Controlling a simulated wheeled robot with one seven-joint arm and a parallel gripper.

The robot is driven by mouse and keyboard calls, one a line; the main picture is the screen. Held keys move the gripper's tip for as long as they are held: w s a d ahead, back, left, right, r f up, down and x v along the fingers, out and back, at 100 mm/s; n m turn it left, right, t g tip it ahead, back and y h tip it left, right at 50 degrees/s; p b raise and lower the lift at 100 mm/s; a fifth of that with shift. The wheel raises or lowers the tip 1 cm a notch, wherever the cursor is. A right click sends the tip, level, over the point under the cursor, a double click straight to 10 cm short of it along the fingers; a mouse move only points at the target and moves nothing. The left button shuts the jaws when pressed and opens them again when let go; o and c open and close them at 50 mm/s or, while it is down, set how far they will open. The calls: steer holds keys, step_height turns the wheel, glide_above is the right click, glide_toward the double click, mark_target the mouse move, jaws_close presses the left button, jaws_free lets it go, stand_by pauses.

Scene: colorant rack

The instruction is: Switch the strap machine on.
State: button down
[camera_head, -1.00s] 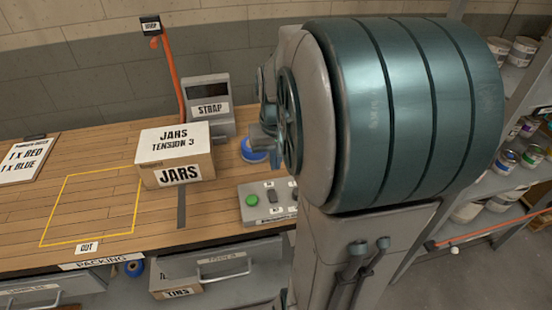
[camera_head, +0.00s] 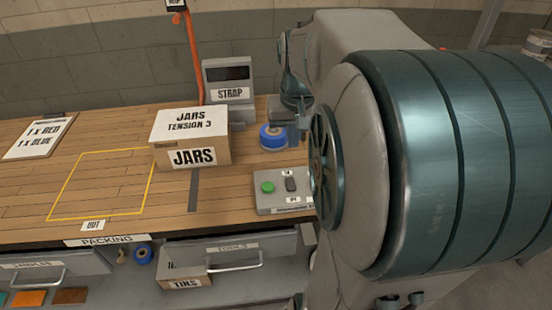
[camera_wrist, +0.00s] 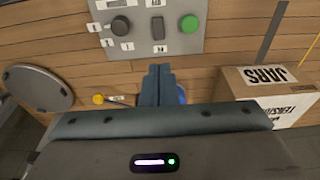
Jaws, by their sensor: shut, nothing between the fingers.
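The strap machine's grey unit (camera_head: 229,94), labelled STRAP, has a dark display and stands at the back of the bench. The grey control panel (camera_head: 272,203) lies nearer the front, with a green button (camera_head: 267,187) and a dark rocker switch (camera_head: 291,184). In the wrist view, the panel (camera_wrist: 178,48) also shows a black round knob (camera_wrist: 120,26), the rocker (camera_wrist: 158,28) and the green button (camera_wrist: 190,24). My gripper (camera_wrist: 156,70) is shut and empty, its fingertips just short of the panel's edge in that view. In the head view, my arm hides the panel's right end.
A JARS box (camera_head: 190,140) stands left of the panel, and also shows in the wrist view (camera_wrist: 258,88). A blue roll (camera_head: 272,137) sits behind the panel. A yellow outlined area (camera_head: 104,150) on the bench is empty. Drawers (camera_head: 235,250) are below.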

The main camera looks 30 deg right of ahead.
mark_target(289, 181)
steer(key=shift+f, duration=0.1)
steer(key=f, duration=0.4)
steer(key=w+f, duration=0.1)
steer(key=f, duration=0.4)
steer(key=w+f, duration=0.1)
steer(key=f, duration=0.3)
steer(key=shift+d+f, duration=0.3)
steer(key=shift+f, duration=0.1)
steer(key=shift+w, duration=0.1)
